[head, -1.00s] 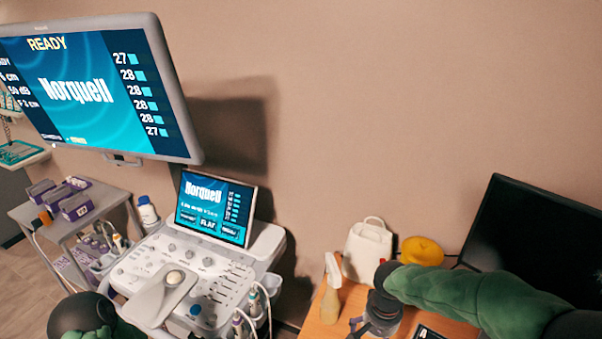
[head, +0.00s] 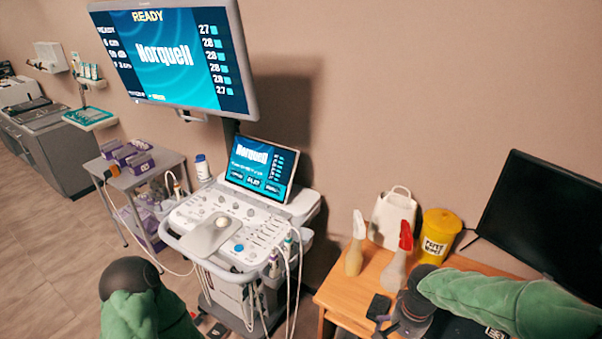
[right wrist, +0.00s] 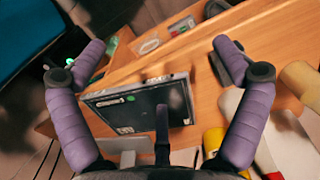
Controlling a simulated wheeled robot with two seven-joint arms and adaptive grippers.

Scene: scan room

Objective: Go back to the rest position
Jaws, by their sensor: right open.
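My right gripper (right wrist: 162,52) is open in the right wrist view, with its two purple padded fingers spread wide and nothing between them. Below it are the wooden desk (right wrist: 190,70) and a dark flat panel (right wrist: 140,108) with labels. In the head view my right arm reaches in from the right over the desk (head: 345,300). Its dark wrist end hides part of the desk, and the fingers are hard to make out there. My left arm shows at the lower left, but its gripper is not in view.
The ultrasound console (head: 225,225) and a grey cart (head: 140,175) stand left. Floor at far left (head: 50,240) is clear.

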